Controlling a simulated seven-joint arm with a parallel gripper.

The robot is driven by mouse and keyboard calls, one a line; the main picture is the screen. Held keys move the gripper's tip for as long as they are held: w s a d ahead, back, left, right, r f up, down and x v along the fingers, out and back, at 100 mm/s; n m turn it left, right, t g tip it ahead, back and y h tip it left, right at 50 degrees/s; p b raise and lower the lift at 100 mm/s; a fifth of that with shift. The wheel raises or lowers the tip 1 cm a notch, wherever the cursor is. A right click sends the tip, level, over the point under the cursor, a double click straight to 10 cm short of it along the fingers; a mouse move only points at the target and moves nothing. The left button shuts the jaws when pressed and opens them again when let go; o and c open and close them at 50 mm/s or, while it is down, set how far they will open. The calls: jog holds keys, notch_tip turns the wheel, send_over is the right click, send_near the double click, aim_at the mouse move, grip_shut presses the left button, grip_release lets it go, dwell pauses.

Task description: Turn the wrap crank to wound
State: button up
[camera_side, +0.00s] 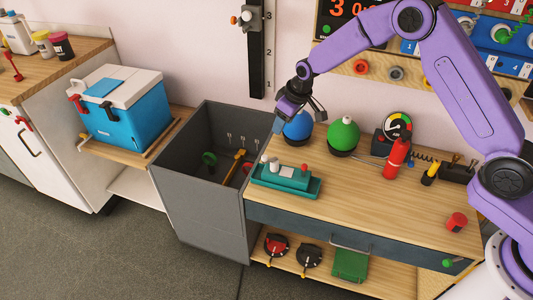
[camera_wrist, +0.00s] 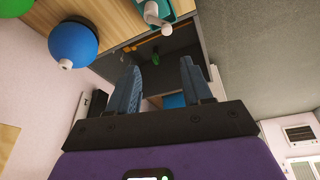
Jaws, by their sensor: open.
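I cannot tell for sure which part is the wrap crank. A teal device (camera_side: 288,178) with white and grey upright parts stands at the left end of the wooden bench; its edge and a white knob-like part also show at the top of the wrist view (camera_wrist: 158,12). A yellow bar or lever (camera_side: 234,166) stands inside the open grey bin beside the bench. My gripper (camera_side: 279,124) is above the back left of the bench, left of the blue ball. In the wrist view my gripper (camera_wrist: 160,88) has its two fingers spread with nothing between them.
The blue ball (camera_side: 298,128) and green ball (camera_side: 343,134) stand on the bench, with a red bottle (camera_side: 396,158) to the right. The grey bin (camera_side: 203,190) is open at the top. A blue cooler (camera_side: 124,112) stands farther left. The bench's front middle is clear.

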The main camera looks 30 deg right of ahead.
aim_at(265, 156)
jog(key=w+a+f, duration=0.1)
jog(key=f, duration=0.4)
jog(key=w+a+f+m, duration=0.1)
jog(key=w+f, duration=0.1)
jog(key=f, duration=0.3)
jog(key=w+a+f+m, duration=0.1)
jog(key=f, duration=0.4)
jog(key=shift+w+a+f+t, duration=0.2)
jog(key=shift+w+f+t, duration=0.05)
jog(key=shift+f+t, duration=0.05)
grip_shut()
